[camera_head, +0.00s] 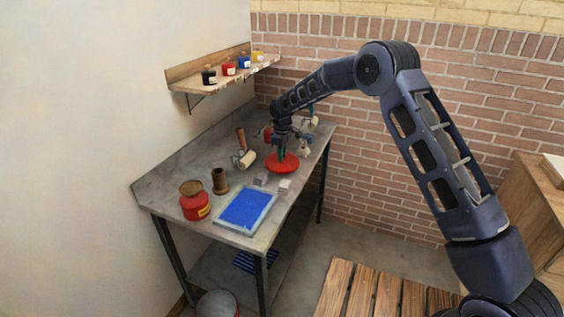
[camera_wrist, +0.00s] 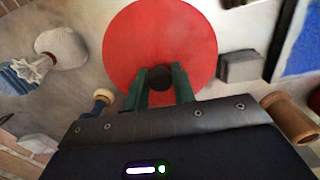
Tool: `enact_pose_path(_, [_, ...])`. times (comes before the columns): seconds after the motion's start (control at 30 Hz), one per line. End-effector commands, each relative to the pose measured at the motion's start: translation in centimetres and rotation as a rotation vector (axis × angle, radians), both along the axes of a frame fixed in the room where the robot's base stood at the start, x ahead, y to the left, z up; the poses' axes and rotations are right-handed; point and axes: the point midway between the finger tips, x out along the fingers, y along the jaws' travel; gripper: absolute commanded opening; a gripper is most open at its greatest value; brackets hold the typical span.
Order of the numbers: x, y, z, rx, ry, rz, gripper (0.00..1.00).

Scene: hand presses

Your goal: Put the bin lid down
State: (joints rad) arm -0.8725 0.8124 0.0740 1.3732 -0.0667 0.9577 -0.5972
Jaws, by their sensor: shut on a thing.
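The bin lid is a round red disc (camera_head: 283,164) at the far part of the grey metal table, roughly level. In the wrist view the lid (camera_wrist: 160,35) fills the upper middle, with a dark round knob at its near side. My gripper (camera_head: 283,151) is above the lid. Its green fingers (camera_wrist: 161,84) are shut on the knob, one on each side. I cannot tell whether the lid's underside touches the tabletop or hangs just above it. A grey metal bin (camera_head: 217,304) stands on the floor at the table's near end, partly cut off by the frame.
A wall shelf (camera_head: 222,73) holds ink jars. A slatted wooden platform (camera_head: 370,293) is on the floor.

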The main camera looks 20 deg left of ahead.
Motion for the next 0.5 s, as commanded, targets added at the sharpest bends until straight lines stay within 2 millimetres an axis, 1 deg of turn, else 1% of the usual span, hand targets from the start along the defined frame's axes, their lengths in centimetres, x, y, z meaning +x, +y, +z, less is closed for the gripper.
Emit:
enact_pose_path(0.27, [-0.1, 0.0, -3.5, -0.001, 0.001, 0.001, 0.01])
enact_pose_path(0.33, [-0.1, 0.1, -3.9, 0.001, 0.0, 0.001, 0.01])
enact_pose_path(0.5, [0.0, 0.1, -3.9, 0.001, 0.0, 0.001, 0.01])
